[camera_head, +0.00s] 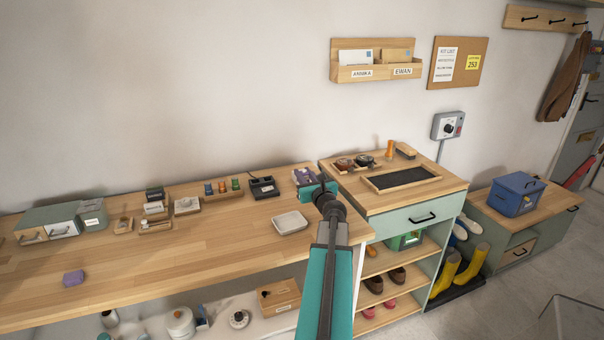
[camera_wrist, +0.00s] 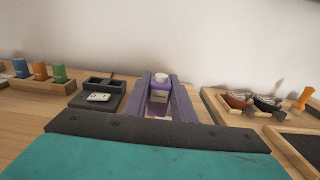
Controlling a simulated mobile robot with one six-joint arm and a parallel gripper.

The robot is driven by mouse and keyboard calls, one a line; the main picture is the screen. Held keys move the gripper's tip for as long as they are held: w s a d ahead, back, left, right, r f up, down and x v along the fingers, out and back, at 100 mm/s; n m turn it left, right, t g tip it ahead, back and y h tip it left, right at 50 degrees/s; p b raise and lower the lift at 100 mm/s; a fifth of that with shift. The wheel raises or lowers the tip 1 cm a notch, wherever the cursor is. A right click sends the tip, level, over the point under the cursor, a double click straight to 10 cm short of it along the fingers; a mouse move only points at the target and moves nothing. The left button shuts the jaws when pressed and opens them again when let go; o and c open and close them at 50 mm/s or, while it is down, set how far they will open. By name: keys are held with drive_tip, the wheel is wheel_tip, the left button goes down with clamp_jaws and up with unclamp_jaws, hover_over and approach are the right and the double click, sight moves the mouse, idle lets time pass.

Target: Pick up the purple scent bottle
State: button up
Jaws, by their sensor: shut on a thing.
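The purple scent bottle (camera_wrist: 160,98) has a white cap and a pale label. In the wrist view it stands upright between the two fingers of my gripper (camera_wrist: 161,86), which is shut on it. In the head view my gripper (camera_head: 305,178) is at the right end of the long wooden table (camera_head: 130,260), near its back edge. The bottle is small and partly covered by the gripper there. I cannot tell whether its base touches the table.
A black device (camera_head: 263,187) stands left of my gripper, and a white dish (camera_head: 290,222) lies in front. A purple block (camera_head: 74,278) lies at the table's front left.

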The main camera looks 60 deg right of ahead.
drive_tip(key=shift+s+a+r, duration=0.2)
drive_tip(key=shift+s+a, duration=0.85)
drive_tip(key=shift+a, duration=0.2)
